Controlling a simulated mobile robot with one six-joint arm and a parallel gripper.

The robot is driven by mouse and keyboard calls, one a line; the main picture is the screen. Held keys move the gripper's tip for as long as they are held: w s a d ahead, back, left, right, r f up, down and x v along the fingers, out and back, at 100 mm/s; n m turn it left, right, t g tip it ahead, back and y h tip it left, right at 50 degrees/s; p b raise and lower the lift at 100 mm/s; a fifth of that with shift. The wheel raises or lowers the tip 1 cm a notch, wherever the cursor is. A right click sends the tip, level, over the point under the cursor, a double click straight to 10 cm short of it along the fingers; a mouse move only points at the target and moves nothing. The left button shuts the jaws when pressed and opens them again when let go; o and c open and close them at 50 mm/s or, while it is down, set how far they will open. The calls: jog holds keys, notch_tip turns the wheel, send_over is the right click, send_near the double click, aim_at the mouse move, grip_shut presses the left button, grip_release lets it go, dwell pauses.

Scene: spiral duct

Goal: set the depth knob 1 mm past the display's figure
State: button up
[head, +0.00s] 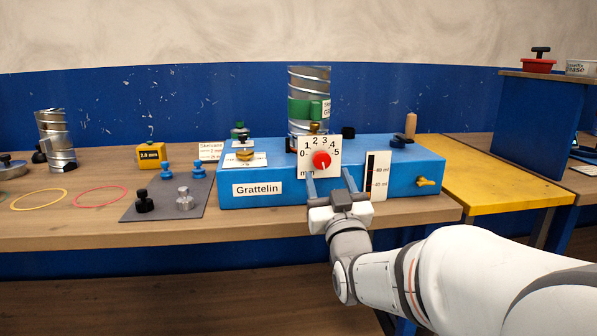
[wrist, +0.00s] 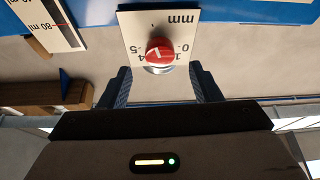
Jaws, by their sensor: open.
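The red depth knob (head: 321,160) sits on a white dial plate (head: 333,147) marked 0 to 5 and mm, on the front of the blue Grattelin machine (head: 280,190). In the wrist view the knob (wrist: 160,50) shows a white pointer line; I cannot tell exactly which figure it points to. My gripper (head: 331,183) is open just in front of and below the dial. In the wrist view its fingers (wrist: 162,82) are spread on either side below the knob, apart from it. A yellow display (head: 150,154) stands left of the machine; its small figure looks like 3.0 mm.
A white gauge with ml marks (head: 377,175) is right of the dial. A spiral duct (head: 309,80) with a green clamp stands behind the knob. A grey mat (head: 165,205) with blue, black and silver knobs lies left. A yellow table (head: 490,175) is at right.

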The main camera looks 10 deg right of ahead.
aim_at(323, 162)
jog(key=shift+x, duration=2.25)
jog(key=shift+c, duration=0.3)
jog(key=c, duration=0.9)
